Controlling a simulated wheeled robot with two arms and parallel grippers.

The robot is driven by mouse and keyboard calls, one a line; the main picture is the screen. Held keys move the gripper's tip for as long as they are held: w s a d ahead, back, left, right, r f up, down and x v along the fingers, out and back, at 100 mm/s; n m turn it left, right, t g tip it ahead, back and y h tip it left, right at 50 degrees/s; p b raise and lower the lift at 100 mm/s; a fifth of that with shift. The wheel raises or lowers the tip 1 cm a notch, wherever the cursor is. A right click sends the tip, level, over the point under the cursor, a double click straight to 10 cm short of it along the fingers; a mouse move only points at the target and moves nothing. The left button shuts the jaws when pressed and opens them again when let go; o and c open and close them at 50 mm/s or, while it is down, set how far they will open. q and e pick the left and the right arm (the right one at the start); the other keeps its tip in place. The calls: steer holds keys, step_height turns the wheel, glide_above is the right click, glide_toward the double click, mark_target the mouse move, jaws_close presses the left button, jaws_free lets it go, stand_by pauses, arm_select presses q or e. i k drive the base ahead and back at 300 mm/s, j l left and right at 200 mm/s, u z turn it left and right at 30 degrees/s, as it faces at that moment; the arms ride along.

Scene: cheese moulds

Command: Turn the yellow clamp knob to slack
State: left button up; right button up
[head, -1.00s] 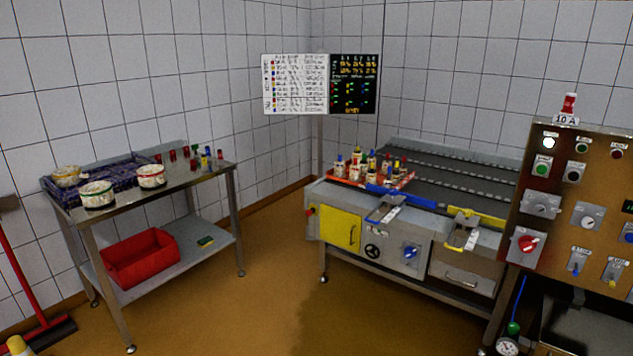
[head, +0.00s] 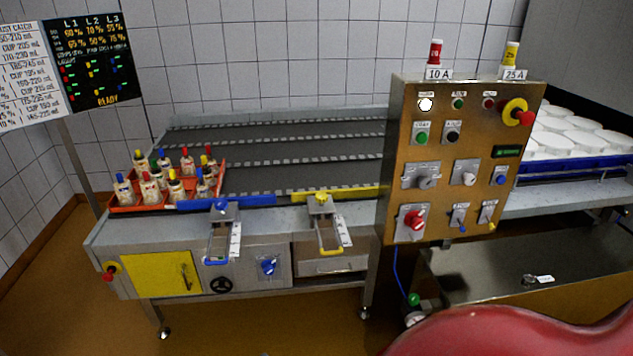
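A yellow clamp knob (head: 321,199) appears to sit on top of a grey bracket at the front edge of the conveyor table, by a yellow guide rail (head: 360,191). A yellow-ended handle (head: 330,251) with a scale strip beside it is below the knob. The knob is small here, and its turn position cannot be read. A matching bracket with a blue knob (head: 221,204) stands to its left by a blue rail (head: 255,200). Neither of my grippers is in view.
A brown control panel (head: 395,150) stands close to the right of the yellow bracket. An orange tray (head: 218,180) of bottles sits left on the table. White moulds (head: 565,125) are at far right. A large red curved shape fills the bottom right. Floor is clear at lower left.

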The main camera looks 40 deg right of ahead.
mark_target(322, 196)
steer(key=i+j+z, duration=0.1)
steer(key=i+z, duration=0.3)
steer(key=i+j+z, duration=0.2)
steer(key=z, duration=0.2)
steer(key=i+j+z, duration=0.75)
steer(key=k, duration=0.1)
